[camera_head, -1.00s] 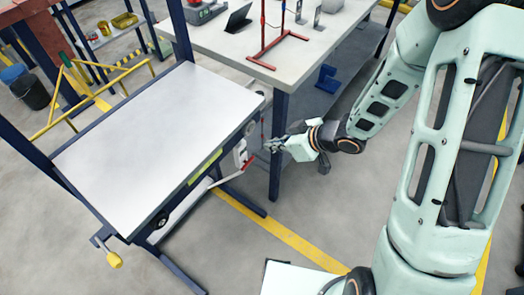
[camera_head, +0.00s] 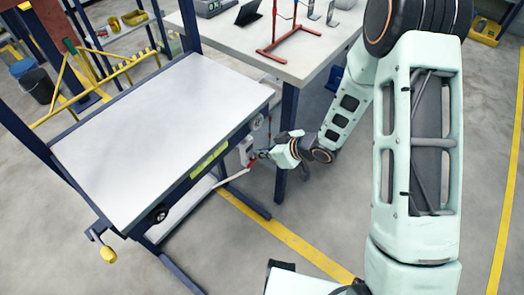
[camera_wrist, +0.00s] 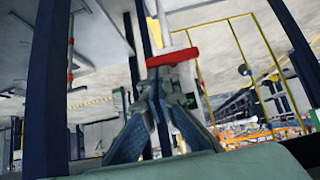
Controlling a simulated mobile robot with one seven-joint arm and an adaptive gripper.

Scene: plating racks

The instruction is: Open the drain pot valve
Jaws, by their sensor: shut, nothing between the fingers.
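The drain pot valve seems to be the grey-white unit (camera_head: 246,149) on the right end of the white-topped table, with a short red lever (camera_head: 252,162). My gripper (camera_head: 264,154) is beside the lever, its fingertips close to it. In the wrist view a red part (camera_wrist: 172,57), likely that lever, crosses a white pipe (camera_wrist: 164,22). My blue-grey fingers (camera_wrist: 158,88) are shut and empty, with their tips just below the red part in the picture. I cannot tell whether they touch it.
The white-topped table (camera_head: 160,130) has dark blue legs and a yellow-handled crank (camera_head: 106,252). A workbench (camera_head: 300,60) with a red stand (camera_head: 285,42) is behind; its blue leg (camera_head: 286,140) is near my gripper. Floor in front is clear.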

